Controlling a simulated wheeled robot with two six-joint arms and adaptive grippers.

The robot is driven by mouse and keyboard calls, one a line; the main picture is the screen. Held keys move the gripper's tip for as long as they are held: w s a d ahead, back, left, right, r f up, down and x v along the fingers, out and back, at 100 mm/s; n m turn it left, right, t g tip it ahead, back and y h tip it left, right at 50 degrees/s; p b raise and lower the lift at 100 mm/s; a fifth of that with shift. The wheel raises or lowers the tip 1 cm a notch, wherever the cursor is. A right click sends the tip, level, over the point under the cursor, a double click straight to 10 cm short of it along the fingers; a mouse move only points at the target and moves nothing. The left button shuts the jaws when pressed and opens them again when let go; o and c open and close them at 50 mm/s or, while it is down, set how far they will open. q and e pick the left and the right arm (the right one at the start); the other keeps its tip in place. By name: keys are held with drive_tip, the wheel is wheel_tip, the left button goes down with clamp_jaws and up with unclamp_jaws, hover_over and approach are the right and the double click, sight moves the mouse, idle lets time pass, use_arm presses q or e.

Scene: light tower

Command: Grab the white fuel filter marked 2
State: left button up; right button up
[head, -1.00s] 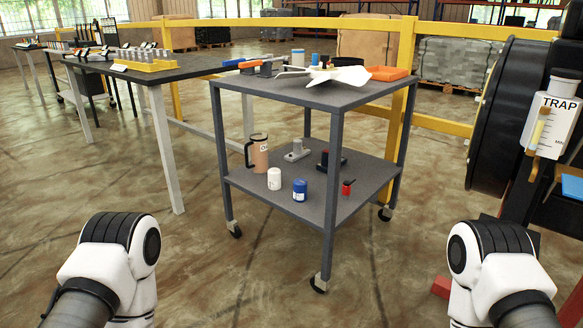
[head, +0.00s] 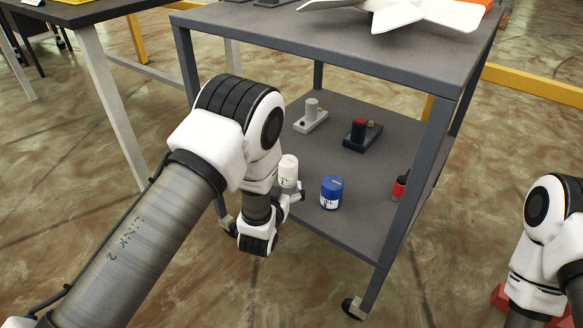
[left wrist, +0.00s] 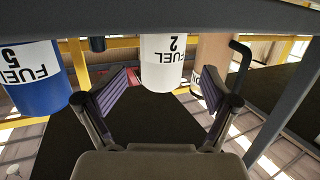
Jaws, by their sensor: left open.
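The white fuel filter (head: 288,172) stands upright on the cart's lower shelf near its front left edge. In the left wrist view the white filter (left wrist: 162,62) appears upside down, with "FUEL" and "2" readable. My left gripper (left wrist: 164,82) is open and empty, its fingers spread to either side of the filter's line, with the filter just beyond the tips. In the head view my left gripper (head: 292,196) is mostly hidden by its own wrist, close beside the filter. My right arm shows at the right edge, but its gripper is out of view.
A blue fuel filter marked 5 (left wrist: 32,80) stands beside the white one; it also shows in the head view (head: 331,193). A red-and-black item (head: 399,186) and two block-mounted parts (head: 311,115) (head: 361,134) share the lower shelf. Cart legs (head: 408,185) and the top shelf (head: 300,38) enclose the space.

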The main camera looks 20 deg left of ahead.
sight(285, 178)
use_arm(q)
drive_tip(key=w+b, duration=0.1)
drive_tip(key=w+f+b, duration=0.1)
drive_tip(key=w, duration=0.1)
drive_tip(key=w+b, duration=0.1)
drive_tip(key=w, duration=0.1)
drive_tip(key=shift+w+a+f+b, duration=0.15)
drive_tip(key=shift+a+f+b, duration=0.15)
drive_tip(key=shift+f+b, duration=0.1)
drive_tip(key=shift+w, duration=0.35)
drive_tip(key=shift+r, duration=0.15)
drive_tip(key=c, duration=1.5)
drive_tip(key=shift+c, duration=0.2)
drive_tip(key=shift+r, duration=0.1)
